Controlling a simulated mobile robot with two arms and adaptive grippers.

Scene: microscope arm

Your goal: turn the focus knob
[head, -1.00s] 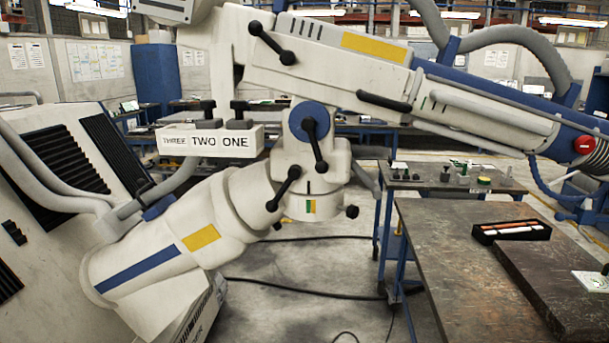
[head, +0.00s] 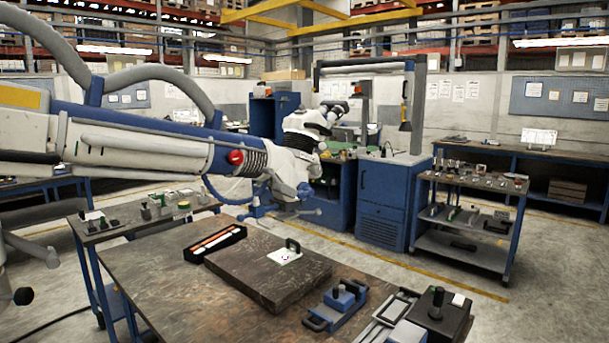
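The long white and blue microscope arm (head: 140,145) comes in from the left and reaches to the middle of the head view. A red round button or knob (head: 235,157) sits near its far end, before a dark ribbed sleeve (head: 254,160). The white microscope head (head: 305,135) hangs at the end of the arm, beyond the wooden table, with dark parts around it. I cannot tell which small part on it is the focus knob. Neither of my grippers is in view.
A wooden table (head: 150,263) fills the foreground. It carries a black tray (head: 215,243), a dark slab (head: 268,275), a blue device (head: 335,305) and a black box with a knob (head: 437,312). A cart (head: 470,210) stands at right. Floor is clear between the table and the cart.

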